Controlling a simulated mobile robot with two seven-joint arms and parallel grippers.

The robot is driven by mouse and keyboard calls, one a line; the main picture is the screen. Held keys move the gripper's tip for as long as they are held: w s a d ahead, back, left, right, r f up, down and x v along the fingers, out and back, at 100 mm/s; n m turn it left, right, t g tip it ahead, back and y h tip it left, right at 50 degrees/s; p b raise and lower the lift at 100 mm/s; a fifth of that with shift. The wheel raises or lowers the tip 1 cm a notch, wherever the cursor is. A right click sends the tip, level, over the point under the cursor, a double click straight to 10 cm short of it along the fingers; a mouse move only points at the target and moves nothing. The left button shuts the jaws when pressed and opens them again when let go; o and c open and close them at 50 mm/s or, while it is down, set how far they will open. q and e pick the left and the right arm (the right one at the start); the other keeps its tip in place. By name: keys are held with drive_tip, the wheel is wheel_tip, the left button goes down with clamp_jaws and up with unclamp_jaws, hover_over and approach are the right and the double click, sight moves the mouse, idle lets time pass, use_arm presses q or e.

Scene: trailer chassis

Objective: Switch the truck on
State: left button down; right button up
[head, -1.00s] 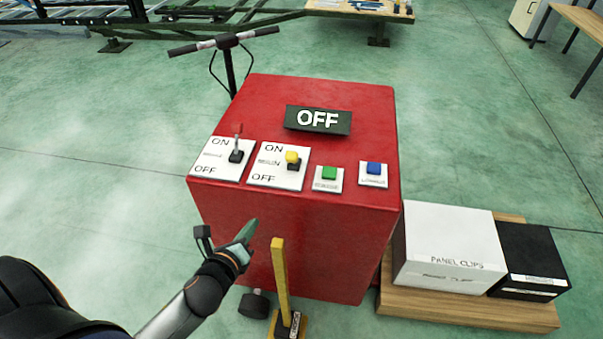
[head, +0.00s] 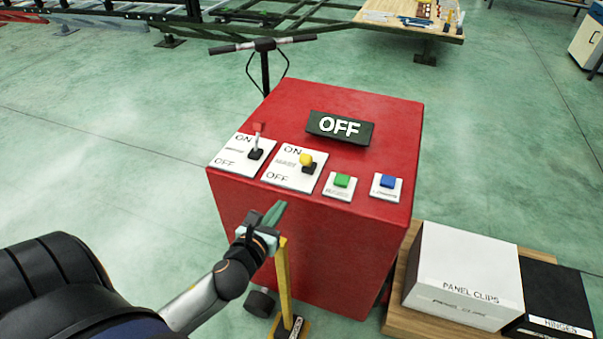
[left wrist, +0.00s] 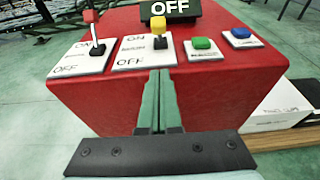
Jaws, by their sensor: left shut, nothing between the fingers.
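The truck is a red box (head: 290,225) with a black sign (head: 339,127) reading OFF on its top. Along the near edge of the top are a red-tipped lever (head: 257,143) and a yellow-tipped lever (head: 306,161), each on a white ON/OFF plate, then a green button (head: 342,180) and a blue button (head: 388,181). My left gripper (head: 274,213) is shut and empty, in front of the box's near face, below the yellow lever's plate. In the left wrist view its green fingers (left wrist: 160,100) point toward the yellow lever (left wrist: 159,29), apart from it. My right gripper is not in view.
A handlebar (head: 262,45) stands behind the box. A yellow upright bar (head: 283,275) stands just in front of it, close to my left gripper. At right, a white panel clips box (head: 465,275) and a black hinges box (head: 555,295) sit on a wooden pallet (head: 400,318).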

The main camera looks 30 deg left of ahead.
use_arm(q)
approach(305, 165)
drive_tip(key=f, duration=0.1)
drive_tip(key=w+f, duration=0.1)
drive_tip(key=w+a+f, duration=0.1)
drive_tip(key=f, duration=0.1)
drive_tip(key=shift+w, duration=0.1)
drive_tip(key=shift+w+a+r, duration=0.1)
drive_tip(key=shift+w+r, duration=0.25)
drive_tip(key=shift+w, duration=0.2)
drive_tip(key=shift+w+a+r, duration=0.1)
drive_tip(key=shift+w+r, duration=0.2)
drive_tip(key=shift+w, duration=0.25)
drive_tip(key=shift+w+a+r, duration=0.15)
drive_tip(key=shift+w+r, duration=0.15)
drive_tip(key=shift+w, duration=0.35)
drive_tip(key=shift+w, duration=0.15)
